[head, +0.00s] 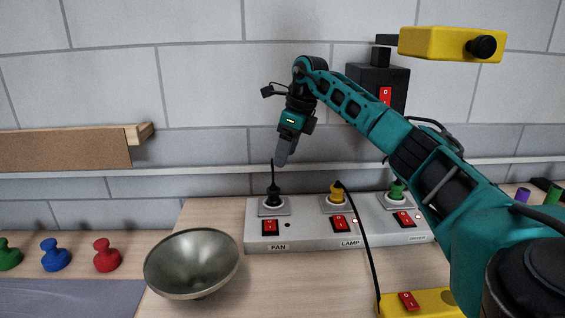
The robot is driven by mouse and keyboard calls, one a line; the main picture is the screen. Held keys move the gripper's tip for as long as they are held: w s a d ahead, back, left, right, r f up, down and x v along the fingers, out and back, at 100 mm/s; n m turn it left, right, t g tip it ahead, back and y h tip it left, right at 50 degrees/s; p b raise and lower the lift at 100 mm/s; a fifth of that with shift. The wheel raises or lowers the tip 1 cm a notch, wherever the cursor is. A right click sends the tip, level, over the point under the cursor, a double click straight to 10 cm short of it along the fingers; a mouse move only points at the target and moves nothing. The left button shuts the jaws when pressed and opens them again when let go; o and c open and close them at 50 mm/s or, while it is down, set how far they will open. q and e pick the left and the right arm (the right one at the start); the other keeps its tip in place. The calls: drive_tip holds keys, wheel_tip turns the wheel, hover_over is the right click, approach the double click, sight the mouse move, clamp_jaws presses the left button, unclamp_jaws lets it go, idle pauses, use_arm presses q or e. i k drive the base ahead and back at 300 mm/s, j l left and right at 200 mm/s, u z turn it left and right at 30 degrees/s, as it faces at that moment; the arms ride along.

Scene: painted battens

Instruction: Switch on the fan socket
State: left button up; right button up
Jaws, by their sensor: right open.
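A grey power strip (306,243) lies on the wooden worktop against the wall. Its left socket is labelled FAN and holds a black plug (273,194). The red fan switch (270,227) is below that plug, and the small indicator beside it looks dark. The middle socket, labelled LAMP, holds a yellow plug (336,192) above a red switch (341,224), with a pale indicator. The right socket holds a green plug (397,190) above another red switch (404,218); its label is too small to read. My right gripper (283,158) is open and empty, pointing down above the fan plug. My left gripper is out of view.
A metal bowl (192,264) stands front left of the strip. Red (106,256), blue (56,256) and green (9,255) knobbed pieces are further left. A yellow box with a red switch (408,300) is at front right. A black cable crosses the worktop. A black switch box (361,77) is on the wall.

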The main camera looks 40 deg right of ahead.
sight(270, 225)
drive_tip(key=k+j, duration=0.35)
drive_tip(key=j, duration=0.15)
drive_tip(key=k+j, duration=0.4)
drive_tip(key=j, duration=0.1)
